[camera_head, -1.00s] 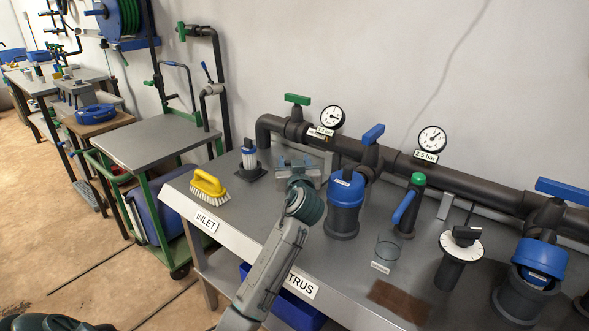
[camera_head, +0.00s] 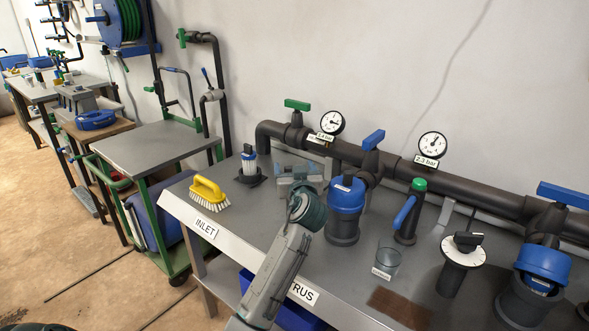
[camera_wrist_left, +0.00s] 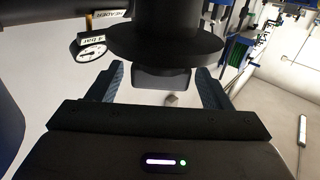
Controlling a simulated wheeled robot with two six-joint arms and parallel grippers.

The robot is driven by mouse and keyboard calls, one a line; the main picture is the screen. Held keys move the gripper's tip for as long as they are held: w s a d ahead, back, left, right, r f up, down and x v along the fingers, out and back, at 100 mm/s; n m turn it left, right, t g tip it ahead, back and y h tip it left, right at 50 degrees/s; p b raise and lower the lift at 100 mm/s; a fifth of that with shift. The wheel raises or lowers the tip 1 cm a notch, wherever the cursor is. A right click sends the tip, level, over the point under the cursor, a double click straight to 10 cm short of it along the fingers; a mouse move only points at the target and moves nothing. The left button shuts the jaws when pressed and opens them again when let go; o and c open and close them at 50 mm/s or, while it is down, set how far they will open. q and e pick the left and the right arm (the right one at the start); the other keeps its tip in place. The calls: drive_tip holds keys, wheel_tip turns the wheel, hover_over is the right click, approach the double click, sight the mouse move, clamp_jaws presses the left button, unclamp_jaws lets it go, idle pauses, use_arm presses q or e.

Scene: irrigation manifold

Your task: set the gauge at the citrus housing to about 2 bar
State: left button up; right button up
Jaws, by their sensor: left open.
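A blue-capped housing (camera_head: 345,197) stands behind a bench label ending in "TRUS" (camera_head: 302,293); my arm hides the label's start. A round gauge (camera_head: 433,145) on the dark pipe reads 2.3 bar.
A white dial with black knob (camera_head: 463,245), a clear cup (camera_head: 386,262) and a blue-handled tap (camera_head: 404,213) stand to the right. A yellow brush (camera_head: 209,193) lies at the left. A green-framed cart (camera_head: 150,145) stands beside the bench.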

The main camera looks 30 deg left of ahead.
use_arm(q)
drive_tip(key=v, duration=1)
drive_tip(key=shift+s+d+b, duration=0.15)
drive_tip(key=shift+s+b, duration=0.05)
drive_tip(key=shift+b, duration=0.2)
use_arm(e)
drive_tip(key=shift+w+a+f+t, duration=0.2)
drive_tip(key=shift+a+f+t, duration=0.1)
drive_tip(key=shift+a+f, duration=0.15)
